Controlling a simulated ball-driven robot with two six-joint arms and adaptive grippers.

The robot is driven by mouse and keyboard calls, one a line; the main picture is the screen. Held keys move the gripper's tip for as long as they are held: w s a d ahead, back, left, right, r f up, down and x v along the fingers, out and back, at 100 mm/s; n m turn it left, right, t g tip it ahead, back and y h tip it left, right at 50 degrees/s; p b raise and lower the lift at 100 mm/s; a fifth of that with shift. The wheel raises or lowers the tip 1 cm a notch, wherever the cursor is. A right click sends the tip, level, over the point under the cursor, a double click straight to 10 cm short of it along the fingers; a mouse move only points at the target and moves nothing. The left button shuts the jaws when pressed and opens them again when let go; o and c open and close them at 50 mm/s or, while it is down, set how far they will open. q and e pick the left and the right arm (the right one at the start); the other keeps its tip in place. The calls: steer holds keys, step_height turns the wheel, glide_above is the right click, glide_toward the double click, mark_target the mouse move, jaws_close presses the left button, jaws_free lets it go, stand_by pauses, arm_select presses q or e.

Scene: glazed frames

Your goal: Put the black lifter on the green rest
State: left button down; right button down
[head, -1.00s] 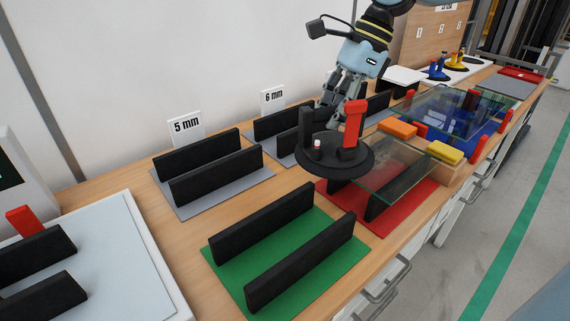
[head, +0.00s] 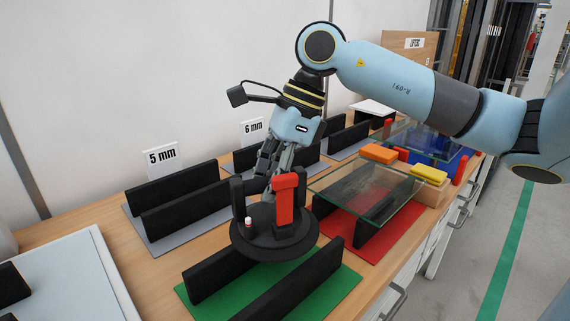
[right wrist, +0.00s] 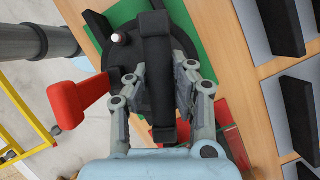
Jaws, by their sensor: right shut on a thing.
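The black lifter (head: 252,246) is a round black disc with a black handle, a red lever (head: 285,200) and a small white-and-red knob. My right gripper (head: 268,180) is shut on its black handle (right wrist: 158,75). The disc is level over the back part of the green rest (head: 345,284), a green mat with two upright black bars. I cannot tell whether the disc touches the bars. In the right wrist view the green mat (right wrist: 212,35) shows beside and beyond the disc. My left gripper is not in view.
A red rest (head: 398,236) with a glass pane (head: 375,190) over it stands just right of the lifter. Grey rests labelled 5 mm (head: 162,158) and 6 mm stand behind. Orange (head: 379,153) and yellow blocks lie farther right. A pale tray (head: 70,270) is at left.

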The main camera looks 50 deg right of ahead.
mark_target(262, 214)
steer(key=shift+w+a+f, duration=0.1)
steer(key=shift+a+f, duration=0.35)
steer(key=shift+a, duration=0.4)
step_height(262, 214, down, 3)
steer(key=shift+r+p, duration=0.1)
steer(key=shift+p, duration=0.5)
steer(key=shift+f, duration=0.6)
steer(key=c, duration=1.6)
jaws_free()
steer(key=shift+f, duration=0.15)
steer(key=o, duration=0.4)
